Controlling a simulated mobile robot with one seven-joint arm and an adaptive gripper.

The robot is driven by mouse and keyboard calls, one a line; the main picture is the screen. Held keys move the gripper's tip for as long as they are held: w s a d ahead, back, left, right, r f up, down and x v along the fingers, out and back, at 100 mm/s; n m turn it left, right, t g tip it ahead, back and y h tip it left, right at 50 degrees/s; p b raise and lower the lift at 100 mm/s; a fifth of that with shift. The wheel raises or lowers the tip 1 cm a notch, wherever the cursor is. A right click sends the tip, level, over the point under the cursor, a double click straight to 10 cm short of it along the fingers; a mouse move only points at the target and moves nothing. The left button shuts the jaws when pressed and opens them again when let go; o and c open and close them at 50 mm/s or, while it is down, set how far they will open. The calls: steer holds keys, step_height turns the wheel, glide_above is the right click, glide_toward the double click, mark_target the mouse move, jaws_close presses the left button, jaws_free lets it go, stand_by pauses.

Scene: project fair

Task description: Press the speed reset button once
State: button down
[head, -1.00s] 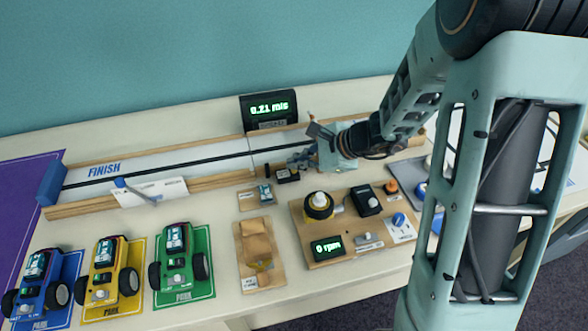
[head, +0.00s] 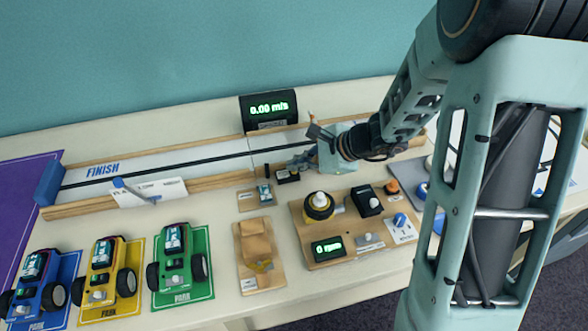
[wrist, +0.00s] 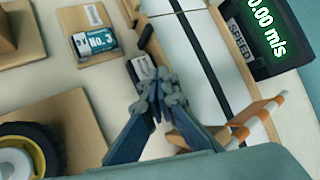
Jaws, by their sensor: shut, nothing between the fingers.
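The speed display (head: 268,109) is a black box at the back of the track, reading 0.00 m/s in green; it also shows in the wrist view (wrist: 268,35), with a SPEED label beside it. A small black box (head: 287,176) sits in front of the track's near rail, and I take it for the reset button's housing. My gripper (head: 298,163) is shut and empty, its fingertips at or just above this box. In the wrist view the fingertips (wrist: 158,88) overlap the box (wrist: 140,68) and hide much of its top. I cannot tell whether they touch it.
The track (head: 205,160) runs behind. A striped post (wrist: 262,112) stands near my gripper. A No. 3 block (head: 264,195), a motor board (head: 350,250) and a wooden ramp piece (head: 257,240) lie in front. Cars on blue, yellow and green mats (head: 183,296) are at left.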

mark_target(296, 173)
steer(key=shift+r, duration=0.1)
steer(key=shift+r+p, duration=0.5)
steer(key=shift+r, duration=0.2)
step_height(296, 173, up, 5)
steer(key=p, duration=0.3)
steer(key=shift+p, duration=0.4)
stand_by(0.3)
